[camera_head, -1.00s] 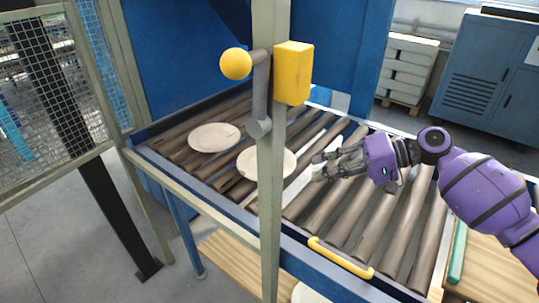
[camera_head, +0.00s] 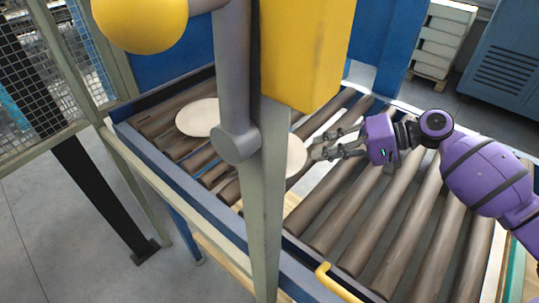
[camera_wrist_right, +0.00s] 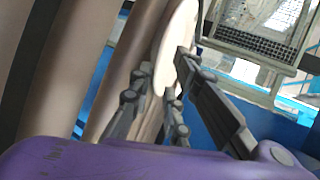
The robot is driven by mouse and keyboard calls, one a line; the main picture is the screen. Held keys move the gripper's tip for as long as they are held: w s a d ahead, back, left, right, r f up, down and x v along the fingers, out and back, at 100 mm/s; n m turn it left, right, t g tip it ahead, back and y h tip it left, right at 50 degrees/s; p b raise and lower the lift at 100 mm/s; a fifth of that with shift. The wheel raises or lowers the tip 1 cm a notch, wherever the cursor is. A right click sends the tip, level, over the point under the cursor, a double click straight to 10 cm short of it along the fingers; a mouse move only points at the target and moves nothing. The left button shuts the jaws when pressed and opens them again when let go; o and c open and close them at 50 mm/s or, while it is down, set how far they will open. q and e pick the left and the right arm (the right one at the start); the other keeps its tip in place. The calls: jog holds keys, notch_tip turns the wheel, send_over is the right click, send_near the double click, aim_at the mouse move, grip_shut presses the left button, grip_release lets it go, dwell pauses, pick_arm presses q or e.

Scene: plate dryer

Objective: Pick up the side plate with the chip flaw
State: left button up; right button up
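Two pale round plates lie on the roller conveyor. The farther plate (camera_head: 197,117) is at the left, partly behind the grey lever. The nearer plate (camera_head: 296,155) is mostly hidden by the post, with only its right part showing. I cannot make out a chip on either. My right gripper (camera_head: 316,146) is open, its fingers pointing left at the right rim of the nearer plate. In the right wrist view a plate (camera_wrist_right: 178,38) reaches down between the spread fingers (camera_wrist_right: 163,72); I cannot tell whether they touch it. My left gripper is not in view.
A pale upright post (camera_head: 262,215) with a yellow box (camera_head: 305,55) and a yellow ball lever (camera_head: 140,22) stands close in front. Conveyor rollers (camera_head: 405,225) are bare on the right. A yellow handle (camera_head: 335,285) is on the front rail. A mesh fence is at left.

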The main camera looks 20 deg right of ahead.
aim_at(308, 166)
jog(key=x, duration=0.4)
jog(key=shift+a+f, duration=0.1)
jog(key=shift+f, duration=0.05)
jog(key=shift+c, duration=0.5)
grip_shut()
